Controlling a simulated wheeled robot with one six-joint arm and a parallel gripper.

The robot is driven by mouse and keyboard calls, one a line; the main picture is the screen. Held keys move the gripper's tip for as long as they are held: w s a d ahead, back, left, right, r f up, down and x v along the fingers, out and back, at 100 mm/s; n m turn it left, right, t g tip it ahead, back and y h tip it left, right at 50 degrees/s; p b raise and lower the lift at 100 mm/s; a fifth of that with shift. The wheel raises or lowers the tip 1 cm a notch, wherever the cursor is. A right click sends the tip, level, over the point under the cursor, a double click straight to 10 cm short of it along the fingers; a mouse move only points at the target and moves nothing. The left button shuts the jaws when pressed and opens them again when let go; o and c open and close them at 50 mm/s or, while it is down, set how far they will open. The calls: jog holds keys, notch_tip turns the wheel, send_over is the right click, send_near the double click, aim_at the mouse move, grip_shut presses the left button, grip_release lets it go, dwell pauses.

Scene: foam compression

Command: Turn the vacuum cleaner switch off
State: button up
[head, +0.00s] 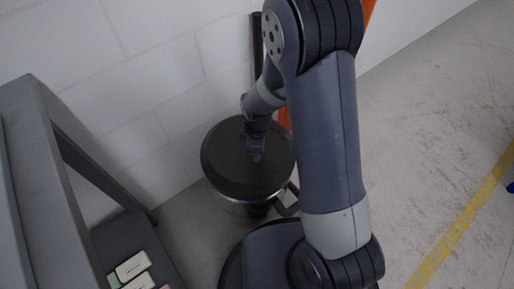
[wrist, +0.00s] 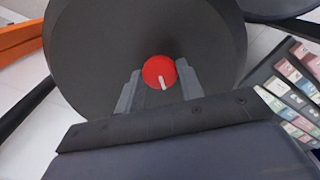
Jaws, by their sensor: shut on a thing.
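The vacuum cleaner (head: 225,165) stands by the wall as a drum with a dark round lid, and its lid (wrist: 90,50) fills much of the wrist view. A red round switch (wrist: 159,71) with a white pointer mark sits on the lid. The pointer points down and slightly right in the wrist view. My gripper (wrist: 157,80) is at the lid with one finger on each side of the switch, shut on it. In the head view my gripper (head: 256,155) reaches down onto the lid and hides the switch.
A grey shelf unit (head: 30,130) stands at the left, with several pale labelled blocks (head: 133,267) on it. The blocks also show at the right of the wrist view (wrist: 298,85). A white block wall (head: 150,60) is behind. Concrete floor with a yellow line (head: 455,235) is open at the right.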

jog(key=o, duration=1)
notch_tip(320, 180, up, 11)
jog(key=p, duration=0.2)
jog(key=shift+p, duration=0.35)
jog(key=shift+f, duration=0.1)
notch_tip(320, 180, down, 11)
jog(key=b, duration=0.2)
jog(key=shift+b, duration=0.35)
